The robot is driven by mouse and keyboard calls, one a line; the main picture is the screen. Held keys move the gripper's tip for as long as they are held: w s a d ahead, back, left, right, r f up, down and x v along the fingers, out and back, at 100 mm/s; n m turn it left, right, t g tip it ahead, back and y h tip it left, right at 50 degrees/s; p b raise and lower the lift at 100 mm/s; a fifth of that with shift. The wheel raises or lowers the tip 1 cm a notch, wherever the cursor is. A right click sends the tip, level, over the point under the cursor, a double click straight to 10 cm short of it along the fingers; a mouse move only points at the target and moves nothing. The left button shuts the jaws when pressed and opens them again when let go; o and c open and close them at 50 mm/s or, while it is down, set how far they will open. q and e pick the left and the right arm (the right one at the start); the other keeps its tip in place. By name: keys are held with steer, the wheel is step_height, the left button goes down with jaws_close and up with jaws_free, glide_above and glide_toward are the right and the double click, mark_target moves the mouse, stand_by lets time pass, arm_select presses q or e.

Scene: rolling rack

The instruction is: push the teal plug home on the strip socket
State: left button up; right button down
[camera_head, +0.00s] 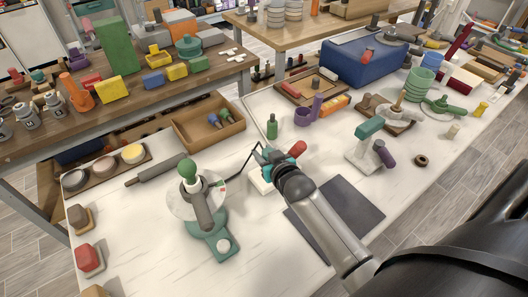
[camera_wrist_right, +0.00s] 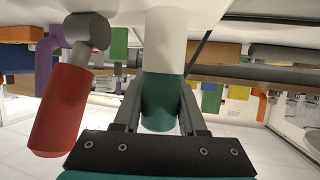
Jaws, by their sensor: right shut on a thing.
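My right gripper (camera_head: 266,160) reaches in from the lower right over the white table. In the right wrist view its two grey fingers (camera_wrist_right: 161,100) are shut on the teal plug (camera_wrist_right: 161,112), a short upright cylinder. A white piece (camera_wrist_right: 166,40) adjoins the plug's far end; whether it is the socket or part of the plug, and whether a gap is left, I cannot tell. In the head view a low white block (camera_head: 260,183), apparently the strip socket, lies beside the gripper, partly hidden by it. My left gripper is not in view.
A red-handled grey lever (camera_wrist_right: 62,108) stands close beside the gripper. A black cable (camera_head: 236,172) runs near it. A teal-based stand (camera_head: 208,235) is to the left, a dark mat (camera_head: 355,205) to the right, and a wooden tray (camera_head: 205,130) behind.

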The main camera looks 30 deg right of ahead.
steer(key=shift+c, duration=1.9)
jaws_free()
steer(key=shift+f, duration=0.1)
steer(key=shift+s, duration=0.15)
steer(key=p+v, duration=0.3)
steer(key=v, duration=1.2)
steer(key=shift+a, duration=0.1)
